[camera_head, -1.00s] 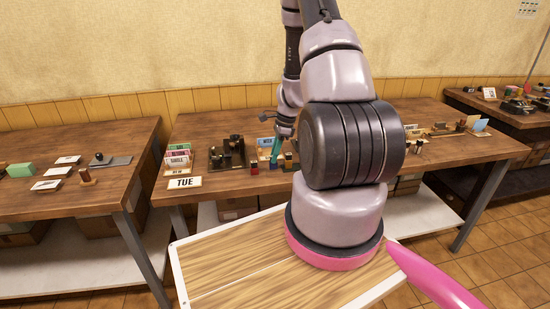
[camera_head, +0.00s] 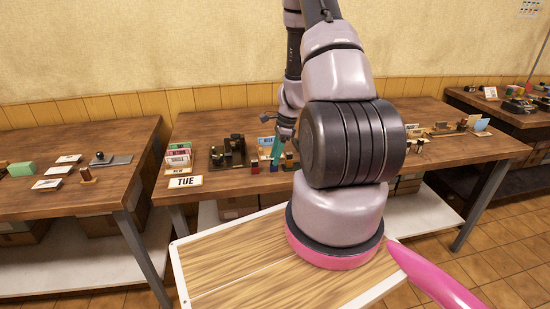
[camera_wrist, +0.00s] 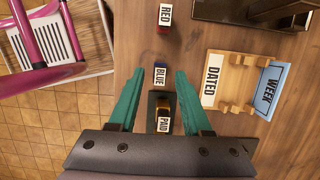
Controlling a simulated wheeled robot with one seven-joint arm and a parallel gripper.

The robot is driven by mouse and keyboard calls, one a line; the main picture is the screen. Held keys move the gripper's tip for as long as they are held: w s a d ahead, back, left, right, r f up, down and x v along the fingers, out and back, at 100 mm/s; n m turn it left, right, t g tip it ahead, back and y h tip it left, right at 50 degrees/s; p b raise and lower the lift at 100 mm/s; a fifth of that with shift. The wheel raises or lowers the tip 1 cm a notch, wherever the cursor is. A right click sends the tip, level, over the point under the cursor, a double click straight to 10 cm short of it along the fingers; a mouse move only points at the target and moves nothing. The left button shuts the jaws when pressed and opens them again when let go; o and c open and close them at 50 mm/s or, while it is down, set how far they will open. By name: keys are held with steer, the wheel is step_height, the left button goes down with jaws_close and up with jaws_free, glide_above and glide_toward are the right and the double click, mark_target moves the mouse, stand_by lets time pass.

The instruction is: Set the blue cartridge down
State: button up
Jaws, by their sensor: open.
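The blue cartridge (camera_wrist: 160,76), a small block with a white BLUE label, is on the wooden table (camera_wrist: 215,35) in the wrist view. My gripper (camera_wrist: 160,72) has its two teal fingers spread wide, one on each side of the cartridge, with a gap on both sides. In the head view my gripper (camera_head: 276,148) is low over the middle table, and the blue cartridge (camera_head: 272,168) shows small and dark beneath it. Whether the fingertips touch the table cannot be told.
A RED-labelled cartridge (camera_wrist: 164,18) stands beyond the blue one. A PAID stamp (camera_wrist: 163,112) with a yellowish part is nearer, between my fingers. The table's edge is at left.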

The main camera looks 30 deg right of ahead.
step_height(320, 180, up, 21)
steer(key=s+a+n+t, duration=0.1)
steer(key=a+n, duration=0.1)
steer(key=n, duration=0.2)
steer(key=s+a+r+n+t, duration=0.1)
steer(key=s+a+r+n, duration=0.3)
steer(key=s+r, duration=0.2)
steer(key=s+a+r+n+t, duration=0.2)
steer(key=s+a+r+n, duration=0.2)
steer(key=r, duration=0.5)
steer(key=s+a+r+n+t+h, duration=0.1)
steer(key=s+a+r+n+t, duration=0.1)
steer(key=s+a+r+n, duration=0.2)
steer(key=s+r+n, duration=0.1)
steer(key=s+r, duration=0.2)
steer(key=s, duration=0.1)
steer(key=shift+s+a+r, duration=0.25)
steer(key=shift+s+a, duration=0.05)
